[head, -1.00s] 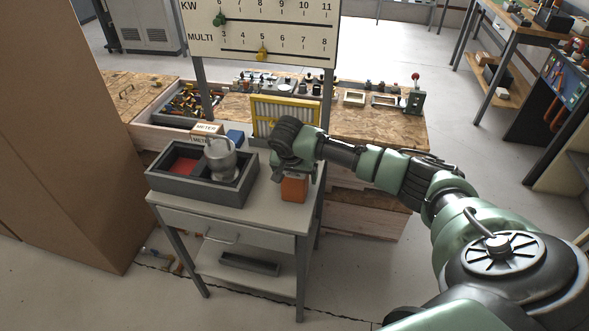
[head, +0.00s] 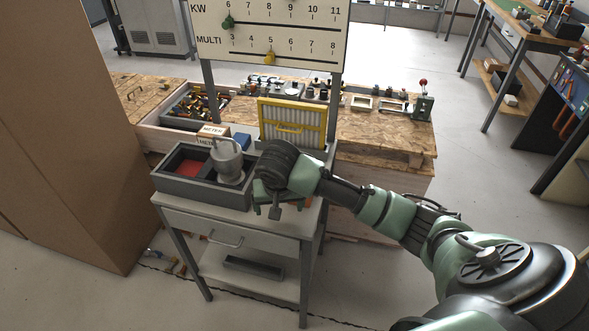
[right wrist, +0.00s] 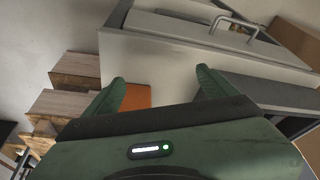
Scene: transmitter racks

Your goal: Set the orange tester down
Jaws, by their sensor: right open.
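The orange tester (right wrist: 137,96) shows in the right wrist view as an orange patch between my open fingers, close to the left finger; its lower part is hidden by my gripper. That gripper is open, over the right end of the small grey cart (head: 228,217). Its two fingertips also show in the right wrist view (right wrist: 160,78). The pale cart top (right wrist: 175,52) lies beyond the fingers there. I cannot tell whether the fingers touch the tester. My left gripper is out of view.
A grey tray (head: 180,187) with a red-lined compartment and a metal pot (head: 228,160) stands left of my gripper. A yellow-framed filter (head: 292,124) stands behind. A wooden bench (head: 385,135) and a scale board (head: 270,30) lie farther back.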

